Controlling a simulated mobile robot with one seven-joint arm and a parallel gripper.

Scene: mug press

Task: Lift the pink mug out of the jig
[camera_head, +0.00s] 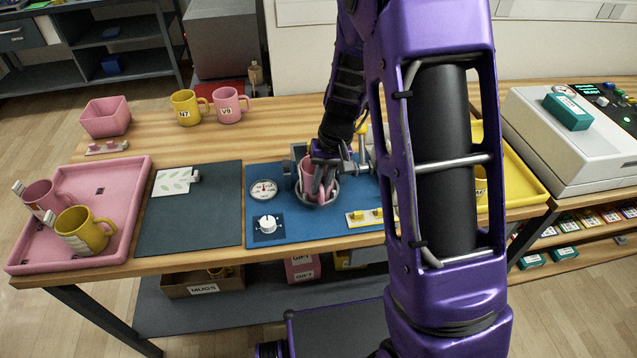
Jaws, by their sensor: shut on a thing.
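A pink mug (307,176) sits in the grey jig (321,203) on the blue mat (289,226). My gripper (323,181) comes down from above and is shut on this mug. The gripper's fingers cover part of the mug, so its full outline is hidden. The mug is still within the jig's ring in this view; I cannot tell whether it touches the bottom.
Left of the jig are a dial gauge (264,190) and a white knob (267,223). A dark mat (190,229) and a pink tray (88,258) with two mugs lie further left. A yellow tray (522,188) and a grey press machine (572,139) stand right.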

